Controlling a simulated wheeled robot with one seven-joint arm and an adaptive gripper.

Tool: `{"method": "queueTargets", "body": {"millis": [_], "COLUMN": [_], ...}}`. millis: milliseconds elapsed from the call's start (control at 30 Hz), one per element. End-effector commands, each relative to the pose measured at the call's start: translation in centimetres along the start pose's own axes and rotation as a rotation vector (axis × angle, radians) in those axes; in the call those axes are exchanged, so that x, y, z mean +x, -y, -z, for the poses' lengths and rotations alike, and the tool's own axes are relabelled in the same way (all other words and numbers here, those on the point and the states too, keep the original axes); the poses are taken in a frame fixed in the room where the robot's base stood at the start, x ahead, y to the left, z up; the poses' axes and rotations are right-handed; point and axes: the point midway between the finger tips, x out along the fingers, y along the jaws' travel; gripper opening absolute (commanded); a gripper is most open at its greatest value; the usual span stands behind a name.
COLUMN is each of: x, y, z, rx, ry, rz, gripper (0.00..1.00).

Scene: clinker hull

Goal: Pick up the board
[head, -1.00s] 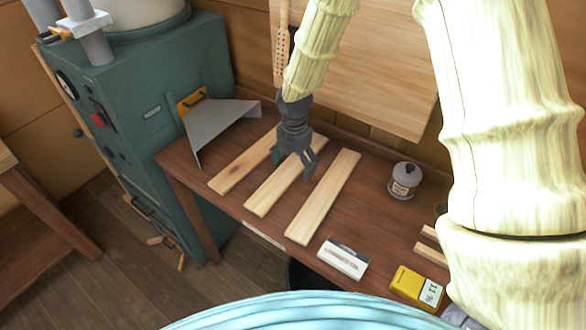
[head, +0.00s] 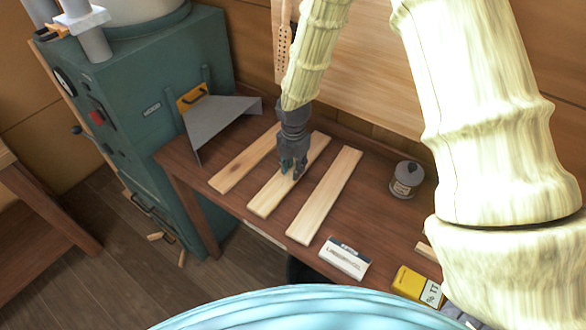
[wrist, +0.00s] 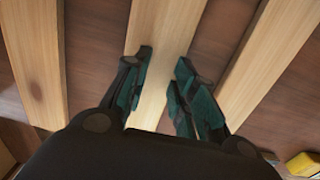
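Three pale wooden boards lie side by side on the brown workbench. My gripper (head: 291,176) is down at the middle board (head: 266,203), near its midpoint. In the wrist view, my gripper's fingers (wrist: 163,62) stand either side of the middle board (wrist: 165,30), closed in to about its width, and hide parts of its edges. The board looks flat on the bench. The left board (head: 235,172) and the right board (head: 324,198) are apart from the fingers; they also flank the wrist view.
A grey canister (head: 406,180) stands right of the boards. A white box (head: 344,258) and a yellow box (head: 414,285) lie near the front edge. A green machine (head: 150,115) with a grey metal chute (head: 222,118) stands at the left. A panelled wall is behind.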

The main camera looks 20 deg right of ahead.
Motion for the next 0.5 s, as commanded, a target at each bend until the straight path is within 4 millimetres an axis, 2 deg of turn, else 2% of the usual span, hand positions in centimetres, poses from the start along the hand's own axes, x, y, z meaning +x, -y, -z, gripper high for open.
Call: {"method": "queueTargets", "body": {"millis": [33,100,500], "x": [0.43,0.82,1.41], "y": [-0.42,-0.84,-1.04], "z": [-0.33,-0.65,-0.68], "rx": [0.001,0.001,-0.001], "ry": [-0.005,-0.008,-0.011], "rz": [0.003,0.008,0.011], "gripper": [0.11,0.0,0.0]}}
